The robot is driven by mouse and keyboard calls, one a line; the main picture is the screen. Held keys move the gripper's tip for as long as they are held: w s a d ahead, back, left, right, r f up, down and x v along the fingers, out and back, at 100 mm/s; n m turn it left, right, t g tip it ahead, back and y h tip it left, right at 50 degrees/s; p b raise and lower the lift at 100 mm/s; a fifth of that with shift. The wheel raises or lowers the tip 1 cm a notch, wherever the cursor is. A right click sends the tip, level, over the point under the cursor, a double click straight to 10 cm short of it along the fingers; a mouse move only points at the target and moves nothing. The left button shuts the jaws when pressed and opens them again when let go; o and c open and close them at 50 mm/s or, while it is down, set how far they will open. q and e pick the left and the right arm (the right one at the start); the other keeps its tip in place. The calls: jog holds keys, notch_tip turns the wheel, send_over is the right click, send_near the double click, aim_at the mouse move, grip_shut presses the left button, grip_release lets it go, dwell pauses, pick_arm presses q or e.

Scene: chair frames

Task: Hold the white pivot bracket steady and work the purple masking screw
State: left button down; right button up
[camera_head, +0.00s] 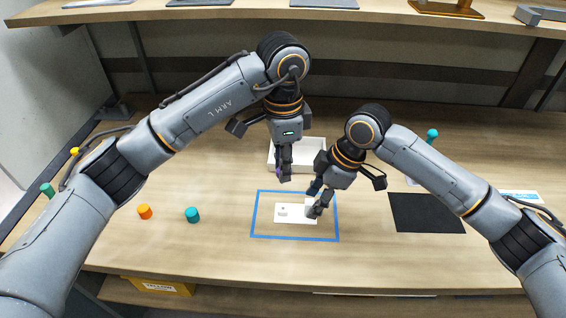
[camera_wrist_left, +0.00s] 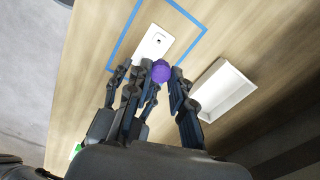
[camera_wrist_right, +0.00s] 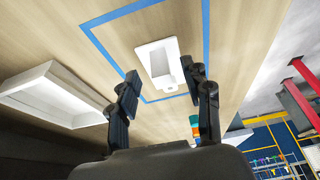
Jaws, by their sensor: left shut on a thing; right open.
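The white pivot bracket (camera_head: 288,213) lies flat inside a blue outlined rectangle (camera_head: 253,215) on the table; it also shows in the left wrist view (camera_wrist_left: 152,44) and right wrist view (camera_wrist_right: 156,58). A small dark hole shows in its plate. My left gripper (camera_head: 284,175) is shut on the purple masking screw (camera_wrist_left: 161,70) and holds it above the table, apart from the bracket and behind it in the head view. My right gripper (camera_head: 314,208) is open, low at the bracket's right end, its fingers on either side of the raised end. Contact cannot be told.
A white tray (camera_head: 271,158) stands behind the blue outline, close to both grippers. A black mat (camera_head: 427,213) lies at right. A shelf (camera_head: 400,17) runs above the back. The front table strip is clear.

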jog(key=v, duration=1)
jog(key=shift+r, duration=0.15)
jog(key=shift+d, duration=0.1)
